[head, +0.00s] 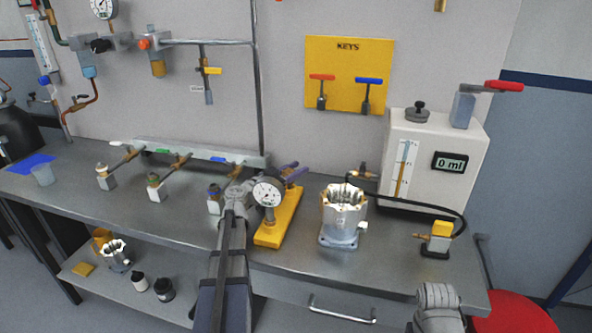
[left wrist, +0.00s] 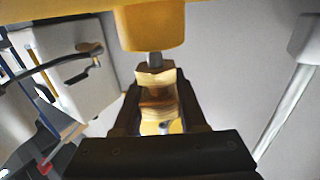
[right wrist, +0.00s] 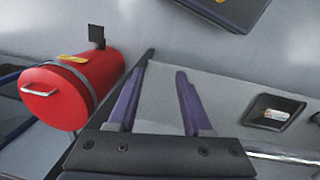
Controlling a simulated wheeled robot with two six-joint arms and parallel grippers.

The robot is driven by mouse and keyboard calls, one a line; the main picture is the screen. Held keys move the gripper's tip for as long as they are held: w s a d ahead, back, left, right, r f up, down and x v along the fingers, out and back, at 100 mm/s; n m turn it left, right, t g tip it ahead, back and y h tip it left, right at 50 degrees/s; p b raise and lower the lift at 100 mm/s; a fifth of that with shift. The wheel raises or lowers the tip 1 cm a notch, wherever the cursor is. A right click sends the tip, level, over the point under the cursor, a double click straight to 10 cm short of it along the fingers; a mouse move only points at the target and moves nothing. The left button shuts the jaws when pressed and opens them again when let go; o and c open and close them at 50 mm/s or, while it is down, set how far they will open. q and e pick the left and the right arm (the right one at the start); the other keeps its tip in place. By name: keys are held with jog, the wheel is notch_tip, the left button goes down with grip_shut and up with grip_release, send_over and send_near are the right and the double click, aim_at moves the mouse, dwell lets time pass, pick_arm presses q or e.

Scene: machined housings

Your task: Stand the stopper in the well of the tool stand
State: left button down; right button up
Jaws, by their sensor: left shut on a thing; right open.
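My left gripper (head: 297,169) reaches behind the pressure gauge (head: 268,192), near the far end of the yellow tool stand (head: 285,222). In the left wrist view, which is upside down, this gripper (left wrist: 157,88) is shut on the brass stopper (left wrist: 155,77). A short grey stem (left wrist: 155,59) runs from the stopper to a yellow cylinder (left wrist: 150,28) on the stand. Whether the stem is inside it or only touching, I cannot tell. The head view does not show the stopper clearly. My right gripper (right wrist: 163,72) is open and empty in the right wrist view.
The gauge stands close to my left gripper. A metal housing (head: 342,218) is right of the stand, and a white metering box (head: 430,165) with a black hose is behind it. Valves (head: 214,198) line the left. A red cylinder (right wrist: 85,88) shows in the right wrist view.

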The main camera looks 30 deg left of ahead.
aim_at(285, 175)
pick_arm(q)
jog(key=shift+r, duration=0.15)
jog(key=shift+r+p, duration=0.55)
jog(key=shift+p, duration=0.3)
jog(key=shift+f+b, duration=0.75)
jog(key=shift+b, duration=0.05)
dwell(0.9)
jog(key=shift+c, duration=1.9)
grip_release()
jog(key=shift+v, duration=3.9)
jog(key=shift+s, duration=0.1)
